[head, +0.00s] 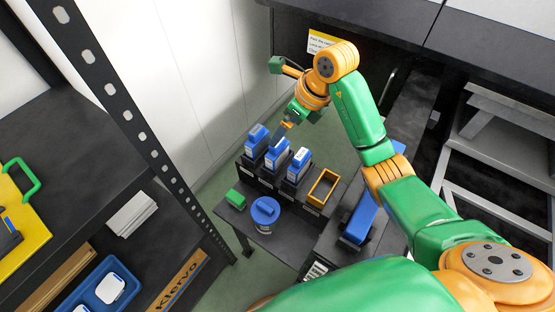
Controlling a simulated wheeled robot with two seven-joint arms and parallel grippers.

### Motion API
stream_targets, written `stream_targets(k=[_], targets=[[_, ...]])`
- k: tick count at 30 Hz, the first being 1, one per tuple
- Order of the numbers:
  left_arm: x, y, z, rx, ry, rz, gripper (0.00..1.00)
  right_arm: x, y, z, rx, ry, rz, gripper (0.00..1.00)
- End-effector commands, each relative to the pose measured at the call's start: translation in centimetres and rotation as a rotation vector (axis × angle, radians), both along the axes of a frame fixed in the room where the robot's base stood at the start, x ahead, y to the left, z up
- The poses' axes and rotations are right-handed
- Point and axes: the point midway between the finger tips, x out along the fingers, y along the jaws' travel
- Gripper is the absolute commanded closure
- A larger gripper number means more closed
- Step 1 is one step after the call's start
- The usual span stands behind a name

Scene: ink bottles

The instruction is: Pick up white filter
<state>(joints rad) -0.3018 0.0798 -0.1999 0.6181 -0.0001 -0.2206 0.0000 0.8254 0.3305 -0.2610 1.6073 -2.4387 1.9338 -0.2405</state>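No object is plainly identifiable as the white filter. White rounded pieces (110,288) lie in a blue tray (72,296) at the bottom left, and a stack of flat white sheets (132,213) lies on the dark shelf; either could be it, I cannot tell. My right arm reaches in from the lower right. My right gripper (287,125) hangs just above and behind the blue-and-white ink bottles, far from both white items. Its fingers are too small to show whether they are open. My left gripper is out of view.
Blue-and-white ink bottles (277,154) stand in a black rack on a small dark table. Near them are a blue-lidded jar (265,213), a green block (235,199) and an empty orange bin (323,188). A perforated black post (120,110) edges the left shelf.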

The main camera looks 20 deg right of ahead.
Motion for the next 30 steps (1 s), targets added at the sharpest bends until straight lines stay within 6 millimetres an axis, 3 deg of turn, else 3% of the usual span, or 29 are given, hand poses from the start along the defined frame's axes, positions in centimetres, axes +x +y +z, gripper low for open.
stream_targets(k=[7, 10, 18, 27, 29, 30], targets=[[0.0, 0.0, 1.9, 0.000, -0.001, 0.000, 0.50, 0.7, 0.9, -3.7, 0.004, 0.009, 0.000, 0.03], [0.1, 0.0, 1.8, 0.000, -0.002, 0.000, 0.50, 1.3, 1.2, -5.5, 0.002, 0.005, 0.000, 0.03], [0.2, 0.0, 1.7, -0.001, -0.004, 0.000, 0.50, 1.6, 1.2, -6.2, -0.002, 0.000, 0.001, 0.03], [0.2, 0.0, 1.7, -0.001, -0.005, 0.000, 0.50, 1.6, 1.2, -6.2, -0.002, 0.000, 0.001, 0.83], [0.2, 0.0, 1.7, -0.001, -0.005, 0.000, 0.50, 1.6, 1.2, -6.2, -0.002, 0.000, 0.001, 1.00], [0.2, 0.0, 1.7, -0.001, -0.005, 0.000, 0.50, 1.6, 1.2, -6.2, -0.002, 0.000, 0.001, 1.00]])
